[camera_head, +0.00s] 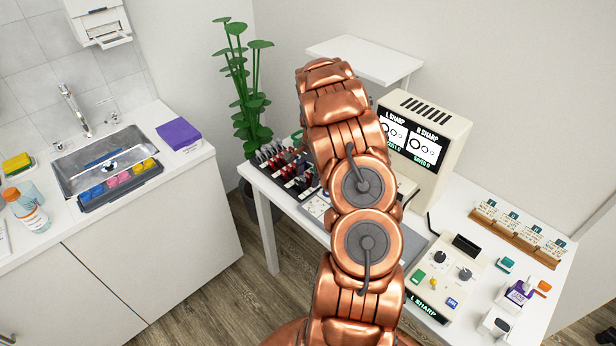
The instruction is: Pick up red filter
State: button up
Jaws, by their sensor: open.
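Several small red pieces (285,167) stand in a dark rack (298,190) at the left end of the white table. They are partly covered by my arm and too small for me to tell which one is the red filter. My copper arm rises through the middle of the view and arches away over the table. My gripper is hidden behind the arm, so its place relative to the rack does not show.
A monitor box (426,140) stands behind my arm. A plant (245,90) and a sink counter (190,160) are at left.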

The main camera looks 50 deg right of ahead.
jog(key=c, duration=0.7)
jog(key=shift+o, duration=0.2)
jog(key=shift+r, duration=0.15)
